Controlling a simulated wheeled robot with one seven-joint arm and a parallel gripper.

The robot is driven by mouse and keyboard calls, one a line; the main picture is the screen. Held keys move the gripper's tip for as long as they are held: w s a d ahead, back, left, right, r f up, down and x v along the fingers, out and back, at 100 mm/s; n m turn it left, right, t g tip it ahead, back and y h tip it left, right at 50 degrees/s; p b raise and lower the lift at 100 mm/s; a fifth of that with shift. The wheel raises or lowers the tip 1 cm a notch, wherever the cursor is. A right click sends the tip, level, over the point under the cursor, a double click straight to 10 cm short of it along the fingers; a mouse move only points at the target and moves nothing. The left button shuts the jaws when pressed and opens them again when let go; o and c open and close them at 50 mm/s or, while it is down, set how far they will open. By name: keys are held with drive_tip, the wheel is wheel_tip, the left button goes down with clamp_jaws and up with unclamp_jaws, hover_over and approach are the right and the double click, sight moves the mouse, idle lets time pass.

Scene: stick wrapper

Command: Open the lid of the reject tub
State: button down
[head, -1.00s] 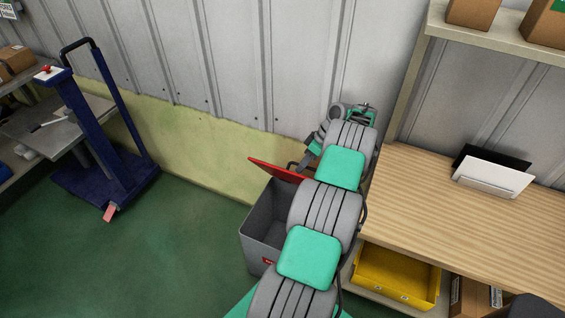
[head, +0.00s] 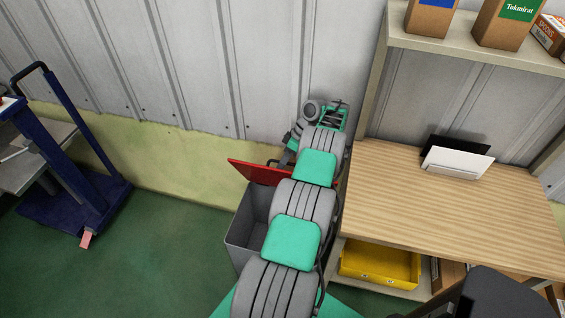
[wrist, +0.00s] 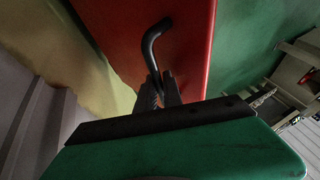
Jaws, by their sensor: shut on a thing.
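The reject tub (head: 240,236) is a grey box on the green floor, against the wall and left of the workbench. Its red lid (head: 248,172) stands raised at a tilt, and the tub's mouth shows open below it. My arm hides the tub's right side. In the wrist view the red lid (wrist: 190,50) carries a bent black handle (wrist: 150,45). My gripper (wrist: 158,84) is shut on the lower end of this handle. In the head view my gripper is mostly hidden behind my wrist at the lid's far side.
A wooden workbench (head: 440,200) stands close on the right, with a yellow bin (head: 380,265) below it. A dark chair (head: 495,295) is at the front right. A blue trolley (head: 75,180) stands at the left. The floor between trolley and tub is clear.

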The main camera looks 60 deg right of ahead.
drive_tip(key=c, duration=1.5)
unclamp_jaws()
drive_tip(key=shift+f, duration=0.15)
drive_tip(key=shift+a, duration=0.1)
wheel_tip(320, 180, up, 3)
drive_tip(key=shift+f+p, duration=0.2)
drive_tip(key=shift+p, duration=0.15)
drive_tip(key=b, duration=0.2)
drive_tip(key=shift+s+r+b, duration=0.1)
drive_tip(key=shift+r+b, duration=0.25)
drive_tip(key=shift+b, duration=0.05)
drive_tip(key=shift+s+a+r+b, duration=0.3)
drive_tip(key=shift+a+r+b, duration=0.2)
drive_tip(key=shift+b, duration=0.7)
drive_tip(key=a+r, duration=0.1)
drive_tip(key=s+a+r+b, duration=0.1)
drive_tip(key=r, duration=0.1)
drive_tip(key=s+a+r+b, duration=0.1)
drive_tip(key=r, duration=0.1)
drive_tip(key=shift+s, duration=0.15)
drive_tip(key=s+a+r+b, duration=0.3)
drive_tip(key=s+a+r, duration=0.1)
drive_tip(key=a, duration=0.3)
drive_tip(key=shift+s, duration=0.8)
